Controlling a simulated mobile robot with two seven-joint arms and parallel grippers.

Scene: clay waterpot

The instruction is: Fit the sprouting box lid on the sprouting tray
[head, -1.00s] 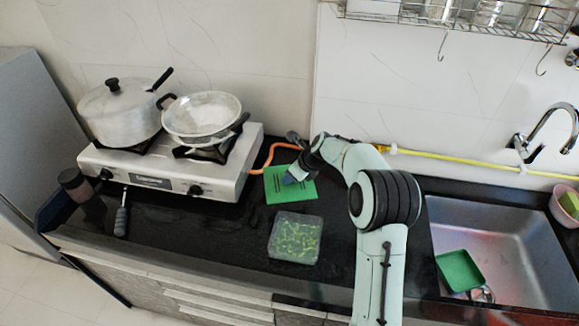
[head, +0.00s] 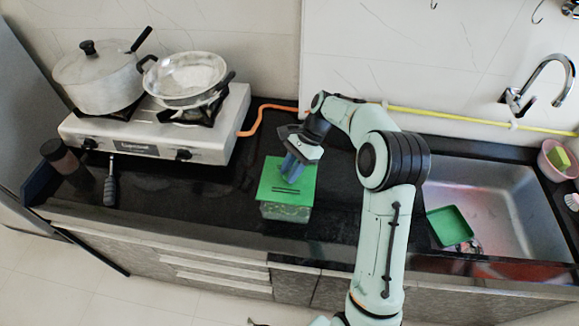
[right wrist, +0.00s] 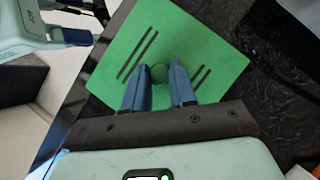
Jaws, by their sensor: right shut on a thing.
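The sprouting box lid (head: 270,183) is a flat green square with dark slots and a round knob. My right gripper (head: 291,172) is shut on the knob, which shows between the blue fingers in the right wrist view (right wrist: 160,73). The lid is over the clear sprouting tray (head: 286,213), whose front side with green sprouts shows below the lid's front edge. I cannot tell whether lid and tray touch. In the right wrist view the lid (right wrist: 120,80) hides the tray. A blue-tipped part of what looks like my left gripper (right wrist: 75,37) shows at upper left; its jaws are unclear.
A stove (head: 150,135) with a pot (head: 98,80) and a pan (head: 188,75) stands at the left. A sink (head: 500,200) with a green dish (head: 450,226) is at the right.

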